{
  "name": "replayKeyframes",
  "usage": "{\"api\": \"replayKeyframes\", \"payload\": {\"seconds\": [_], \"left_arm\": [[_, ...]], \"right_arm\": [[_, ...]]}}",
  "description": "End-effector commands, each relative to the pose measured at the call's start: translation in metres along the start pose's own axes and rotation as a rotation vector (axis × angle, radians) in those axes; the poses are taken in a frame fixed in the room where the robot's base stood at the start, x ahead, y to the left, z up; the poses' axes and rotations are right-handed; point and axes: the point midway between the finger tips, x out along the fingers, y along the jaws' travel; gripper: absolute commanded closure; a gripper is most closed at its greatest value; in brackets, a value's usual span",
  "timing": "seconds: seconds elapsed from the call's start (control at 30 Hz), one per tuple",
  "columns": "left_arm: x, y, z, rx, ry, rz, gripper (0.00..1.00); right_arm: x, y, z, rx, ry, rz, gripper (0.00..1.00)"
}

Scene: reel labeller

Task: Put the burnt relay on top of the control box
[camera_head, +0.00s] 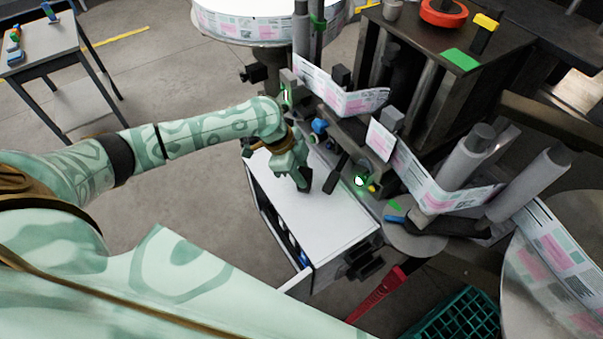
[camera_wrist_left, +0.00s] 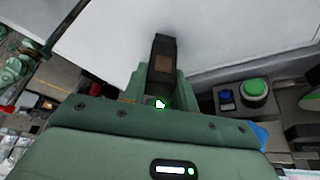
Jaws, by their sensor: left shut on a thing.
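The burnt relay is a dark block with a brownish patch (camera_wrist_left: 163,62). It sits between the fingers of my left gripper (camera_wrist_left: 161,82) in the left wrist view. In the head view my left gripper (camera_head: 301,176) is shut on the relay (camera_head: 305,182) and points down over the white top of the control box (camera_head: 325,218). The relay is over the back part of that top; I cannot tell if it touches. The top is otherwise bare. My right gripper is not in view.
The labeller with its printed web (camera_head: 340,98) and rollers stands right behind the box. A green button (camera_wrist_left: 254,90) is beside the box top. A red-handled tool (camera_head: 380,295) and a green crate (camera_head: 460,318) are at lower right. A side table (camera_head: 45,62) stands far left.

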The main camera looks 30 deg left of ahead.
Motion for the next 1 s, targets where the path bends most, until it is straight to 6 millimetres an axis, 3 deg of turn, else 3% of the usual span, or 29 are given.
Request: {"api": "replayKeyframes", "payload": {"seconds": [0.4, 0.43, 0.5, 0.83, 1.0], "left_arm": [[0.007, 0.000, 0.003, -0.001, 0.000, -0.002, 1.00], [0.007, 0.000, 0.003, 0.000, 0.000, -0.002, 0.66], [0.007, 0.000, 0.003, 0.000, 0.000, -0.002, 0.50], [0.003, -0.001, 0.002, 0.000, 0.000, -0.003, 0.50], [-0.025, -0.001, 0.002, 0.001, -0.001, -0.005, 0.50]], "right_arm": [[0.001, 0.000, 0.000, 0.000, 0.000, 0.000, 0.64], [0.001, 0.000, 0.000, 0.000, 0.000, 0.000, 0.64], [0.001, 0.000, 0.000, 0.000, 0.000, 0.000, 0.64], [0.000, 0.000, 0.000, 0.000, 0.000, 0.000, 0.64], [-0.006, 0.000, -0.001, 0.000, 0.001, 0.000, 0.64]]}}
